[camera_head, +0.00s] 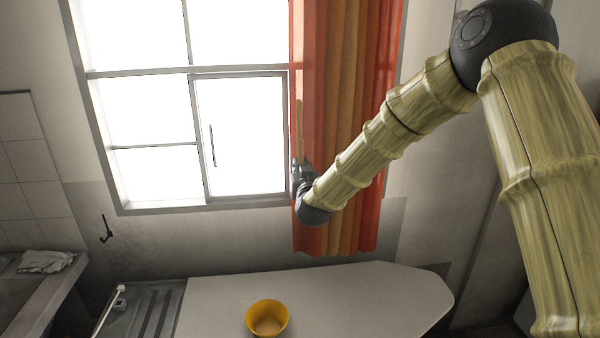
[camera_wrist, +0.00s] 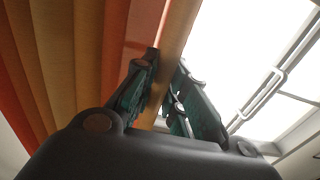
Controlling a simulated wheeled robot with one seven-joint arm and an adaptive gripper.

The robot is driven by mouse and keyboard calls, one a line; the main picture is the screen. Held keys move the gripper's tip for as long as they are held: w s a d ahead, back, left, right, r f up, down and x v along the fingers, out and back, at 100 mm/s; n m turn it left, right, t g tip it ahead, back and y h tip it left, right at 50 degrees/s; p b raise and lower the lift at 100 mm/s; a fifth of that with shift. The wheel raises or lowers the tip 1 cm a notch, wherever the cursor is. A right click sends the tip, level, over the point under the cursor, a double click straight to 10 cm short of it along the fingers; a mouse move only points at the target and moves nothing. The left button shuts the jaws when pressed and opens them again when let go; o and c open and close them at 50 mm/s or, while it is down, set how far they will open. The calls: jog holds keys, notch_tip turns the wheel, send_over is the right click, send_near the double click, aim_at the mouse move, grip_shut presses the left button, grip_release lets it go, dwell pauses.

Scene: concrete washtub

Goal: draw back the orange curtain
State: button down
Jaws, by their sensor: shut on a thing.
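The orange curtain (camera_head: 345,90), striped orange and tan, hangs in folds along the right side of the window; most of the window to its left is bare. My gripper (camera_head: 299,168) is at the curtain's left edge, a little above the sill level. In the wrist view my gripper (camera_wrist: 165,78) is shut on a narrow tan strip at the edge of the curtain (camera_wrist: 75,60). This strip runs upward from between the fingers. The arm hides part of the curtain's middle in the head view.
The bright window (camera_head: 240,130) has a grey frame. Below it stand a pale board-like surface (camera_head: 360,295) with a yellow bowl (camera_head: 267,318) and a dark ribbed drainer (camera_head: 150,310). A black hook (camera_head: 106,229) is on the wall. A folded cloth (camera_head: 45,261) lies at left.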

jog(key=shift+d, duration=0.1)
jog(key=c, duration=1.5)
grip_release()
jog(key=shift+o, duration=0.2)
jog(key=shift+s, duration=0.1)
jog(key=s, duration=1.1)
jog(key=shift+s+d, duration=0.3)
jog(key=shift+s, duration=0.1)
